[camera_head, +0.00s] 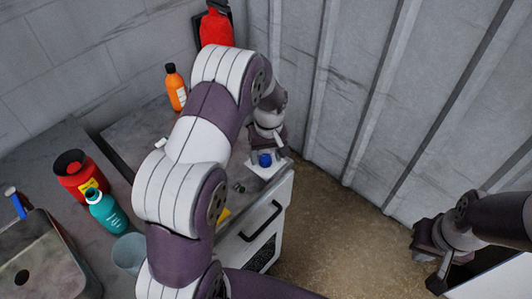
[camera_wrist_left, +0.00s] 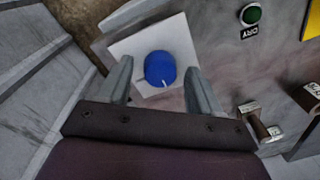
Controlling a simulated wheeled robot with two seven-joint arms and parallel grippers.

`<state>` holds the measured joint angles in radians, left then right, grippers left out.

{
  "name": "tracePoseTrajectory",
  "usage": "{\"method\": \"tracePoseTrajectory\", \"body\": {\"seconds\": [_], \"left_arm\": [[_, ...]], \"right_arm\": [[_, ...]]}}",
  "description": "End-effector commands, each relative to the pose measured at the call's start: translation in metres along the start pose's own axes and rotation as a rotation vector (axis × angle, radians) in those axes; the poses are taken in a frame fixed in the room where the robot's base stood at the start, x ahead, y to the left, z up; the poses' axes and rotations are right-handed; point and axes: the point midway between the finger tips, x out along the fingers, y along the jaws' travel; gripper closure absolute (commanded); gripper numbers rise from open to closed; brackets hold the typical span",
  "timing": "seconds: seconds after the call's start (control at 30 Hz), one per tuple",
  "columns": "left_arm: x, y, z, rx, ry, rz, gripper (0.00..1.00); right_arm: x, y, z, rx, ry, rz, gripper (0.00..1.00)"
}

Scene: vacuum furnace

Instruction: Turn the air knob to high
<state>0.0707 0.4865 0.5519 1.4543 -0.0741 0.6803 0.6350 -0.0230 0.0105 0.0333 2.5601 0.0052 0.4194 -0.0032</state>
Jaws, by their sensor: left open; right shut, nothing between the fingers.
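The air knob looks to be the blue round knob (camera_head: 264,160) on a white square plate (camera_head: 270,170) at the right end of the counter-height unit. In the left wrist view the blue knob (camera_wrist_left: 160,69) has a small white mark at its lower edge, on the white plate (camera_wrist_left: 130,46). My left gripper (camera_wrist_left: 158,85) is open, with one finger on each side of the knob and the knob near the fingertips. I cannot tell whether the fingers touch it. My right gripper (camera_head: 432,268) is shut and empty, far to the right, away from the unit.
A green button (camera_wrist_left: 251,15) labelled DRY and a metal fitting (camera_wrist_left: 260,122) lie right of the knob in the wrist view. An orange bottle (camera_head: 176,88), a red container (camera_head: 80,175), a teal bottle (camera_head: 106,212) and a sink (camera_head: 45,262) are on the left. A corrugated wall (camera_head: 345,90) stands behind.

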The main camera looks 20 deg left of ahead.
Motion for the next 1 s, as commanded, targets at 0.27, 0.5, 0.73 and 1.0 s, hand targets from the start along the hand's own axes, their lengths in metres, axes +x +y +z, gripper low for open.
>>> {"method": "tracePoseTrajectory", "body": {"seconds": [0.27,0.5,0.73,1.0], "left_arm": [[0.0019,-0.0002,0.0000,0.001,0.000,0.000,0.42],[0.0016,-0.0002,0.0002,0.001,-0.001,-0.001,0.91],[0.0009,-0.0001,0.0003,0.030,0.001,-0.001,0.91],[0.0000,0.0002,0.0004,0.184,0.009,-0.002,0.91]], "right_arm": [[0.0002,0.0000,0.0000,0.000,0.000,0.000,1.00],[0.0001,0.0000,0.0000,0.000,0.000,0.000,1.00],[-0.0014,0.0000,-0.0002,0.000,0.000,0.000,1.00],[-0.0072,0.0000,-0.0009,0.000,0.000,0.000,1.00]]}}
